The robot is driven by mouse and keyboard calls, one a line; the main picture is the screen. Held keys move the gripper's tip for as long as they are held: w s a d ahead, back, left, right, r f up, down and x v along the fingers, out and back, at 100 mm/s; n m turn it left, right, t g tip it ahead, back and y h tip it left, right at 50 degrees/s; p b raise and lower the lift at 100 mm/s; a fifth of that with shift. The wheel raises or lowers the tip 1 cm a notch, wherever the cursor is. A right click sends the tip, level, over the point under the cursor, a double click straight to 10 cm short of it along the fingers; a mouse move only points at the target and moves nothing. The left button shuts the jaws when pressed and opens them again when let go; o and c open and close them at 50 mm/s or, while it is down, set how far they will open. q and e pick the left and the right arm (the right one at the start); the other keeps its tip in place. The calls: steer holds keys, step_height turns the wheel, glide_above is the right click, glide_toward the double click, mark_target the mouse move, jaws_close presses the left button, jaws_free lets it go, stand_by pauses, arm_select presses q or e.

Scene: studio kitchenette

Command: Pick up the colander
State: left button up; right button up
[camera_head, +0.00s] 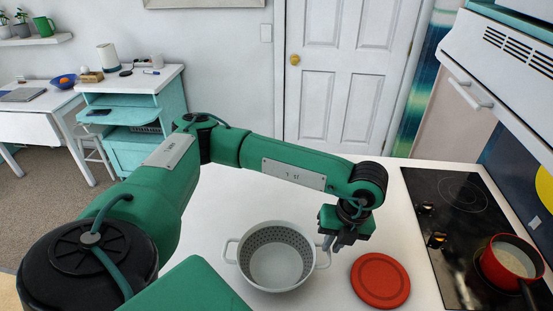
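The light grey colander (244,262) stands upright on the white counter. It has perforated sides, a plain round bottom and a loop handle on each side. It looks empty. My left gripper (333,245) points down at the colander's right-hand handle, with its fingers at or just above that handle. The fingers are small and dark here, so I cannot tell whether they are open or closed on the handle. My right gripper is not in view.
A red round lid or trivet (380,281) lies on the counter just right of the colander. A black cooktop (452,225) holds a red saucepan (512,258) at the right. The white counter (222,205) is clear behind the colander.

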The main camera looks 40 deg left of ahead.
mark_target(329, 251)
arm_select(q)
steer(key=f, duration=0.1)
steer(key=f+p, duration=0.1)
steer(key=f, duration=0.1)
steer(key=shift+s+a+f, duration=0.15)
steer(key=shift+a, duration=0.1)
steer(key=shift+f, duration=0.4)
steer(key=shift+c, duration=0.4)
jaws_close()
steer(key=shift+r, duration=0.15)
